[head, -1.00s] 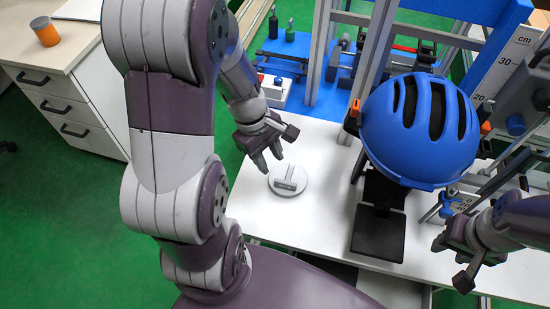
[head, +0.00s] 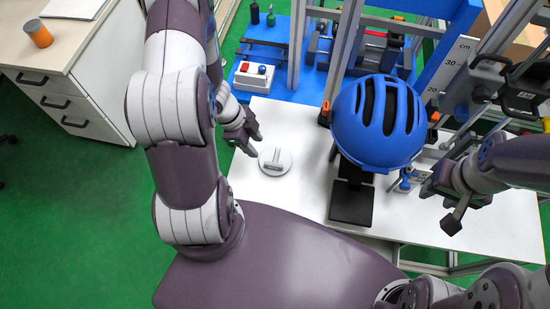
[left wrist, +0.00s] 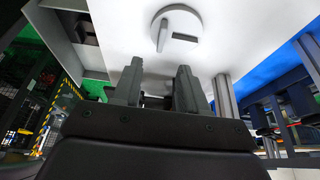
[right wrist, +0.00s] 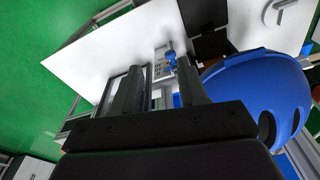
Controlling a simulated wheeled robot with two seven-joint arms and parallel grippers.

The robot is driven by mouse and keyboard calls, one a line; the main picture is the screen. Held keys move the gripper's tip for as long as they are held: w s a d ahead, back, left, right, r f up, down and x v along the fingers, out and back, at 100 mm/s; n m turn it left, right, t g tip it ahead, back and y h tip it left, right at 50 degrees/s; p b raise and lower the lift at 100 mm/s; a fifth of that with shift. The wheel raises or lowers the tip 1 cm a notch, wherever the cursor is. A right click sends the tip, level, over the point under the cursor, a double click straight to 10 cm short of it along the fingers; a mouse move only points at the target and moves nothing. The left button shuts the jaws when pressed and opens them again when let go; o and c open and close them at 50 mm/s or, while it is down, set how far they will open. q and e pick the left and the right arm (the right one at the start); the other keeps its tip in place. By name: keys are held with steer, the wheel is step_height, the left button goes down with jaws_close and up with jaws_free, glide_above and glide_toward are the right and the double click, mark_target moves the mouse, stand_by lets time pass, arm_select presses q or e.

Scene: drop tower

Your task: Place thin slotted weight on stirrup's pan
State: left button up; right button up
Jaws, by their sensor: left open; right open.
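A flat grey disc (head: 275,161) with a raised bar lies on the left part of the white table; it looks like the slotted weight. In the left wrist view the disc (left wrist: 177,29) shows a dark slot in from its edge, ahead of the fingers. My left gripper (head: 254,145) is open and empty, just left of the disc and apart from it. My right gripper (head: 437,205) is open and empty, right of the blue helmet. The disc also shows at the top of the right wrist view (right wrist: 290,13). I cannot make out the stirrup's pan for certain.
The blue helmet (head: 378,122) hangs over a dark plate (head: 351,203) at the table's middle. A small blue fitting (head: 405,184) is beside it. Metal posts and a scale (head: 459,60) stand behind. A red-and-blue button box (head: 254,76) is at back left. The white table (head: 290,196) is clear around the disc.

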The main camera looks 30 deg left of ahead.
arm_select(q)
steer(key=b, duration=0.2)
glide_above(273, 164)
steer(key=s+a, duration=0.1)
steer(key=a, duration=0.1)
steer(key=f, duration=0.6)
steer(key=shift+a+f, duration=0.2)
steer(key=b+x, duration=0.1)
steer(key=x, duration=0.4)
steer(key=shift+w+d+f, duration=0.15)
steer(key=shift+w+f, duration=0.05)
jaws_close()
steer(key=shift+r, duration=0.1)
